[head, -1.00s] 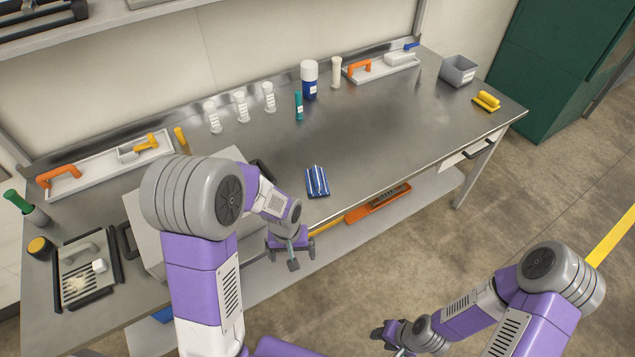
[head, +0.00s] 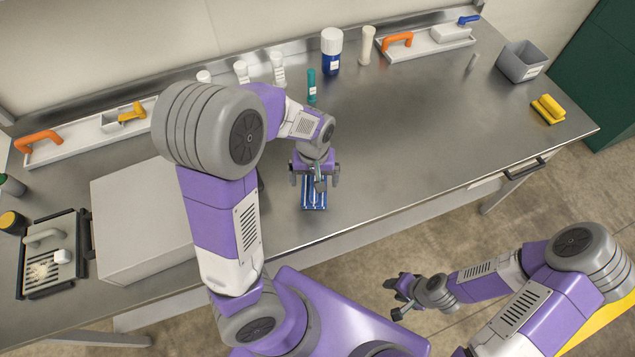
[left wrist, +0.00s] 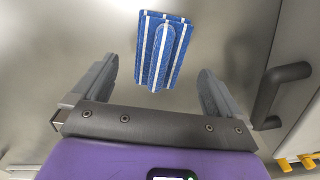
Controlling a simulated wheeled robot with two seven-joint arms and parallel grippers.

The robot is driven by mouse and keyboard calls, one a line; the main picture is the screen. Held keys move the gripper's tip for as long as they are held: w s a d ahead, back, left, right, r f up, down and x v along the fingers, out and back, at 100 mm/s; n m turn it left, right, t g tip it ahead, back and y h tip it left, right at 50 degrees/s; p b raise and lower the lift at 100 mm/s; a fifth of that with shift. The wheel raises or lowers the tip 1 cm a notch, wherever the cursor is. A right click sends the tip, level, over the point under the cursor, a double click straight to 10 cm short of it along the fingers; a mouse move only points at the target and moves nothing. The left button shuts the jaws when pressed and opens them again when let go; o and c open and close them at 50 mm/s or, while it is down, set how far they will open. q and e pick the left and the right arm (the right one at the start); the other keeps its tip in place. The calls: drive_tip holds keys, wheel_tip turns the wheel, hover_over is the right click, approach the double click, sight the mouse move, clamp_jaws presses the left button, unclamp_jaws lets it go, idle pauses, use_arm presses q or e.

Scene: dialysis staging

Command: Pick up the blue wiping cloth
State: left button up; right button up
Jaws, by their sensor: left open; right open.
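The blue wiping cloth (head: 314,199), folded and striped white, lies on the steel table near its front edge. In the left wrist view the cloth (left wrist: 162,50) is ahead of the jaws, roughly centred between their lines, and apart from the fingers. My left gripper (head: 315,182) is open and empty over the cloth's back part, which it hides in the head view. Its two fingers show wide apart in the left wrist view (left wrist: 157,85). My right gripper (head: 398,298) is open and empty, off the table's front side above the floor.
A large grey box (head: 135,225) stands left of the cloth, with a dark handle near my left gripper. A teal-capped tube (head: 312,88) and a blue bottle (head: 331,55) stand behind.

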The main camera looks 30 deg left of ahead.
use_arm(q)
drive_tip(key=f, duration=0.2)
drive_tip(key=f+b, duration=0.2)
drive_tip(key=f, duration=0.1)
drive_tip(key=shift+w+a+f, duration=0.15)
drive_tip(key=shift+w+f, duration=0.15)
drive_tip(key=shift+f, duration=0.05)
drive_tip(key=shift+r, duration=0.1)
drive_tip(key=shift+c, duration=0.2)
drive_tip(key=c, duration=1.1)
wheel_tip(320, 180, up, 9)
drive_tip(key=p, duration=0.3)
drive_tip(key=shift+r+p, duration=0.4)
drive_tip(key=shift+r, duration=0.1)
